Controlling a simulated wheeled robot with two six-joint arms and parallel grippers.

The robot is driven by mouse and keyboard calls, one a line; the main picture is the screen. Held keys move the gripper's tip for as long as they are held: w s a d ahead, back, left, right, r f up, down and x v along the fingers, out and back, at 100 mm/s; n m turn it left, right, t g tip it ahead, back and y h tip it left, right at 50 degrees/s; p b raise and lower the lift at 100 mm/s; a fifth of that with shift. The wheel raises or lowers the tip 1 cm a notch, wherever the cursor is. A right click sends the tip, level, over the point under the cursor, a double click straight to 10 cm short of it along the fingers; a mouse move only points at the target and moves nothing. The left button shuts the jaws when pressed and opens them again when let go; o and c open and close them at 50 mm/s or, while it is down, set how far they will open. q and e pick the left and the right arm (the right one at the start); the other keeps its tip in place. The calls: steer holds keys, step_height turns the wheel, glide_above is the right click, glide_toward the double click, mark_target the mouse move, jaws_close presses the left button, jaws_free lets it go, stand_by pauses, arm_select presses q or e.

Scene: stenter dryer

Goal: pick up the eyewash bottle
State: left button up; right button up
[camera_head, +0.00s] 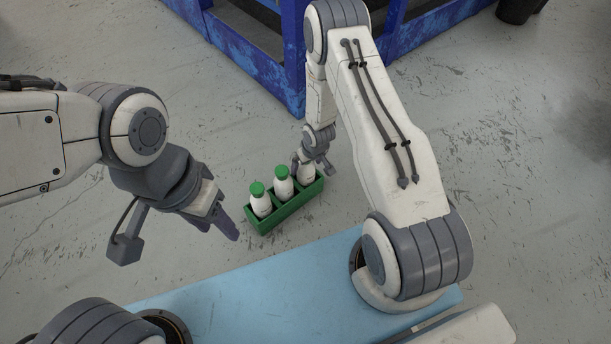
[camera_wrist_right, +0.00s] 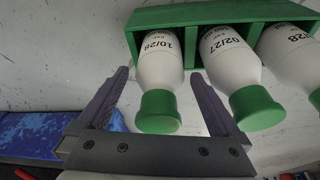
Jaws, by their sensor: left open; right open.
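Several white eyewash bottles with green caps stand in a green holder (camera_head: 290,208) on the floor. The left bottle (camera_head: 261,204) and middle bottle (camera_head: 283,187) show clearly in the head view; the right bottle (camera_head: 307,173) is partly hidden by my right gripper (camera_head: 312,166). In the right wrist view, the open fingers lie on either side of a bottle (camera_wrist_right: 159,70) labelled 10/28, not visibly closed on it. Beside it are a bottle labelled 02/27 (camera_wrist_right: 229,55) and one ending in /28 (camera_wrist_right: 296,50). My left gripper (camera_head: 226,217) is open and empty, left of the holder.
A blue metal frame (camera_head: 262,62) stands behind the holder, close to my right arm. A light blue surface (camera_head: 240,295) lies in front. Bare, scuffed grey floor (camera_head: 210,120) surrounds the holder. A dark container (camera_head: 517,10) is at the far right.

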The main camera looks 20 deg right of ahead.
steer(key=b+x, duration=0.1)
steer(key=x, duration=0.2)
arm_select(q)
step_height(320, 180, down, 2)
steer(key=shift+f, duration=0.1)
arm_select(e)
steer(key=shift+r, duration=0.1)
jaws_close()
step_height(320, 180, up, 9)
steer(key=p, duration=0.5)
steer(key=shift+p, duration=0.3)
steer(key=shift+r+p, duration=0.35)
steer(key=shift+r, duration=0.35)
arm_select(q)
step_height(320, 180, up, 51)
steer(key=p, duration=4.4)
steer(key=shift+p, duration=0.4)
arm_select(e)
steer(key=s+r, duration=0.3)
steer(key=r, duration=1.5)
steer(key=s+a+r+m, duration=0.1)
steer(key=s+r, duration=0.3)
steer(key=r, duration=1.5)
steer(key=s+a+r, duration=0.1)
steer(key=s+r, duration=0.2)
steer(key=r, duration=1.6)
steer(key=shift+s+m+h, duration=0.15)
steer(key=shift+m+h, duration=0.15)
steer(key=shift+m, duration=0.1)
